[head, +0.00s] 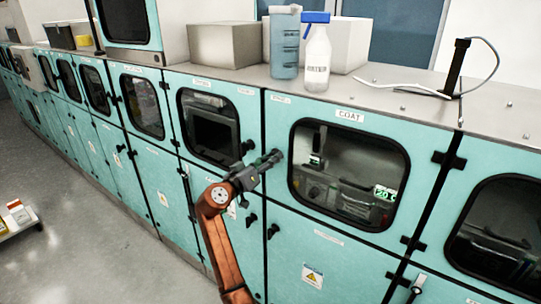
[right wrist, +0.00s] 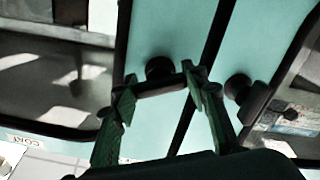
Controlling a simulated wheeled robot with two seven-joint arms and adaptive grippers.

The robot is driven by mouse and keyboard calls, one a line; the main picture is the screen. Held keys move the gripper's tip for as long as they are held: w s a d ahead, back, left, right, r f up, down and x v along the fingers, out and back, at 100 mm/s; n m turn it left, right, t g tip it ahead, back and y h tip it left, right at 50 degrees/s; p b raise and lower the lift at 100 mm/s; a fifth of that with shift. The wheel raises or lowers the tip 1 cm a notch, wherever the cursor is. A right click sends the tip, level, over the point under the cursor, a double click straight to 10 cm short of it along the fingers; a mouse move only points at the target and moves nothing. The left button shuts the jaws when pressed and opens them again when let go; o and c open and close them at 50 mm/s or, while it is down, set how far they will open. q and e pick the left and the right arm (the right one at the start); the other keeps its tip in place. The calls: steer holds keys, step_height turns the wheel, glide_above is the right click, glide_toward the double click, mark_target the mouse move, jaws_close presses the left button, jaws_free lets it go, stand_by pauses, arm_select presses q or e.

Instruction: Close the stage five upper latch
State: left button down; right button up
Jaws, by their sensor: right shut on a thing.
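The COAT door (head: 347,170) is a teal panel with a dark window, and it looks flush with the cabinet front. Its upper latch (right wrist: 160,68) is a black knob with a short bar, near the edge facing the neighbouring door. My right gripper (head: 270,160) is at this latch, mostly hiding it in the head view. In the right wrist view, the green-looking fingers of the gripper (right wrist: 160,82) are on either side of the latch bar and shut on it. I cannot read a stage number on the door. My left gripper is not in view.
The neighbouring door's black latch (head: 248,146) is close to my right gripper; another latch (head: 272,230) is below. A blue container (head: 285,45), a white bottle (head: 317,62) and a grey box (head: 224,45) stand on the countertop. The floor (head: 100,210) at left is mostly clear.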

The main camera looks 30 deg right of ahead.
steer(key=n+p, duration=0.7)
steer(key=n, duration=0.1)
steer(key=shift+r+p, duration=0.25)
steer(key=shift+p, duration=0.1)
steer(key=n+p, duration=0.4)
steer(key=shift+f, duration=0.15)
steer(key=shift+f+n, duration=0.1)
steer(key=shift+n, duration=0.3)
steer(key=o, duration=1.2)
steer(key=shift+c, duration=0.2)
steer(key=v, duration=1.2)
steer(key=shift+f, duration=0.1)
